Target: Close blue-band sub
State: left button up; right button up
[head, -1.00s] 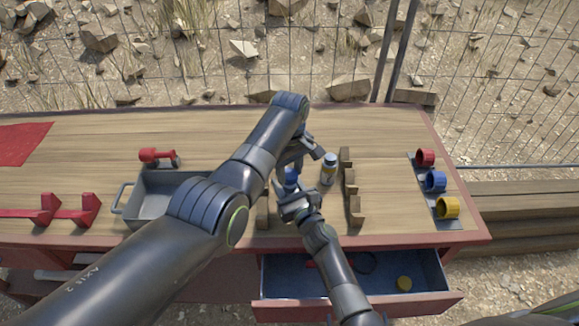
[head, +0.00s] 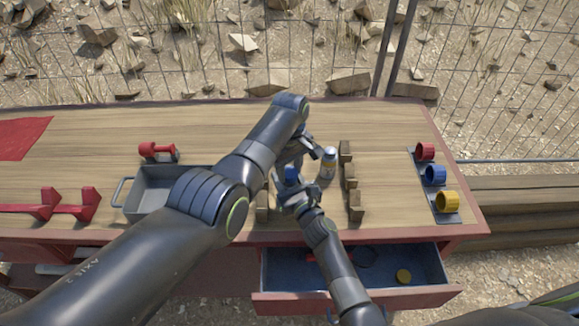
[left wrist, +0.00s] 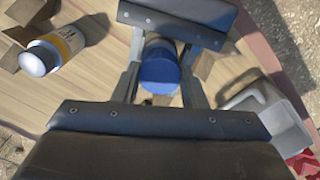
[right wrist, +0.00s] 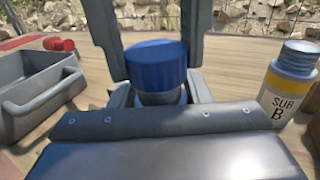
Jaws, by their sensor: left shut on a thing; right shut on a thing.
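A blue cap (head: 291,173) sits between my two grippers in the head view. In the right wrist view the blue cap (right wrist: 156,65) is upright on a grey neck, and its body below is hidden behind my right gripper (right wrist: 158,98). My left gripper (head: 291,165) reaches down from above and is shut on the blue cap, which also shows in the left wrist view (left wrist: 160,68). My right gripper (head: 294,192) is shut on the container below the cap. No blue band is visible. Whether the cap is fully seated I cannot tell.
A bottle (head: 328,163) with a yellow band, labelled SUB B, stands close to the right. Wooden racks (head: 351,180) stand beyond it. A grey tray (head: 148,190) is at left. Red, blue and yellow cups (head: 434,175) sit at far right. The drawer (head: 420,262) below is open.

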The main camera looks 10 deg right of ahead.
pick_arm(q)
jog(key=shift+f, duration=0.5)
dwell(0.3)
jog(key=o, duration=0.9)
jog(key=shift+f, duration=0.1)
jog(key=shift+c, duration=0.2)
jog(key=shift+r, duration=0.35)
notch_tip(320, 180, up, 8)
jog(key=shift+f+n, duration=0.2)
jog(key=shift+n, duration=0.8)
jog(key=shift+f, duration=0.15)
jog(key=shift+f, duration=3.85)
